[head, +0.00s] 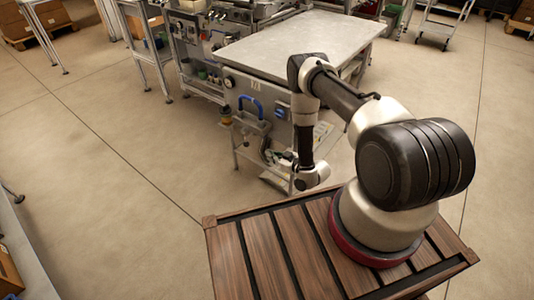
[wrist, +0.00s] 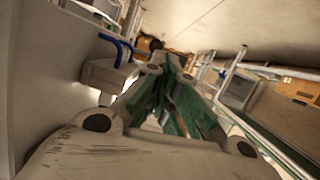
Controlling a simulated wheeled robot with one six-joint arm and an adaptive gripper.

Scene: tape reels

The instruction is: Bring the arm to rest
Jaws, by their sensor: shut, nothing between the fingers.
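My arm (head: 345,97) reaches out from its base over the slatted wooden top and bends down at its far end in the head view. Its wrist (head: 312,177) hangs beyond the wooden edge, in front of the steel table. In the wrist view my gripper (wrist: 168,68) shows its pale body and dark green fingers. The fingers come together at the tips, shut, with nothing held. In the head view I cannot make out the fingers clearly.
A steel table (head: 300,42) stands ahead, with a blue handle (head: 252,105) at its side. The handle also shows in the wrist view (wrist: 118,47). A wheeled cart (head: 440,25) stands far right. Open floor (head: 100,160) lies to the left.

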